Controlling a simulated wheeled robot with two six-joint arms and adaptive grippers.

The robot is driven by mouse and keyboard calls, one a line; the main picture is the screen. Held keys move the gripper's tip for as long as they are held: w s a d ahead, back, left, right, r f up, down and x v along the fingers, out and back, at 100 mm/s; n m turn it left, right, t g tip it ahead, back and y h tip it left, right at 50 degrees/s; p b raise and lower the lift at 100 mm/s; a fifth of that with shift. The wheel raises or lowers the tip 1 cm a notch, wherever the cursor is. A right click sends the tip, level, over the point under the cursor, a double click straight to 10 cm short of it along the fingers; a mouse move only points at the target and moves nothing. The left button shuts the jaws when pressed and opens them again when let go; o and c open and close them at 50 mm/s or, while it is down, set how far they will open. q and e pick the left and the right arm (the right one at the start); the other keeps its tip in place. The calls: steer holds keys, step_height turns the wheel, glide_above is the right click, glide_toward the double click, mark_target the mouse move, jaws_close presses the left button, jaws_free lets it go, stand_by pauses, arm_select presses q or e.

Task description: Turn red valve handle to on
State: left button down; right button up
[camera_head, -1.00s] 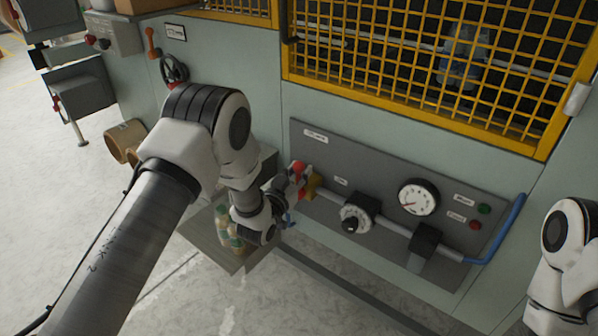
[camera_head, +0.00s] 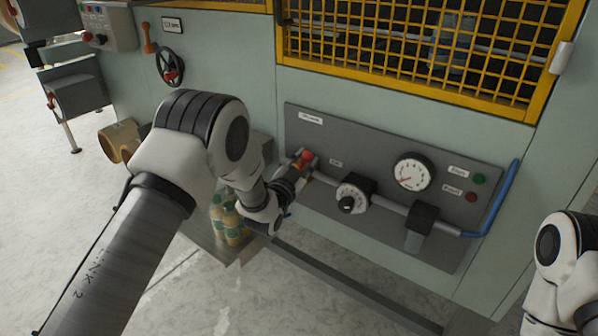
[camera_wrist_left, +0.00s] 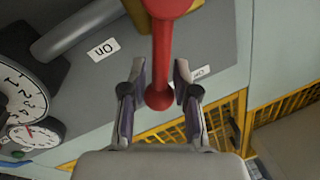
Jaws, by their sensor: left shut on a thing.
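The red valve handle (camera_head: 308,156) is at the left end of the pipe on the grey panel. My left gripper (camera_head: 299,167) is on it and hides most of the handle and valve body in the head view. In the left wrist view the red handle (camera_wrist_left: 162,50) runs between the two fingers of my left gripper (camera_wrist_left: 159,75), with its round end low between them. The gripper is shut on the handle. An "On" label (camera_wrist_left: 103,49) lies left of the handle, and a smaller label (camera_wrist_left: 200,72), hard to read, lies right. My right gripper is out of view.
A yellow mesh guard (camera_head: 400,85) is above. Bottles (camera_head: 230,222) stand below my left wrist. My right arm shows at the right edge.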

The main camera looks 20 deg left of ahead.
mark_target(326, 180)
arm_select(q)
steer(key=shift+s+d+f+m+h+b, duration=0.25)
steer(key=shift+d+f+m+h+b, duration=0.65)
steer(key=shift+m+b, duration=1.5)
steer(key=shift+s+d+f+m+h+b, duration=0.2)
steer(key=shift+d+f+m+h+b, duration=0.2)
steer(key=shift+f+m+b, duration=1.55)
steer(key=shift+s+d+f+m+h+b, duration=0.25)
steer(key=shift+d+f+m+h+b, duration=0.4)
steer(key=shift+m+b, duration=2.15)
steer(key=shift+m, duration=0.35)
steer(key=shift+d+f, duration=0.1)
steer(key=c, duration=1.3)
jaws_free()
steer(key=o, duration=0.5)
steer(key=shift+c, duration=0.2)
steer(key=shift+d, duration=0.1)
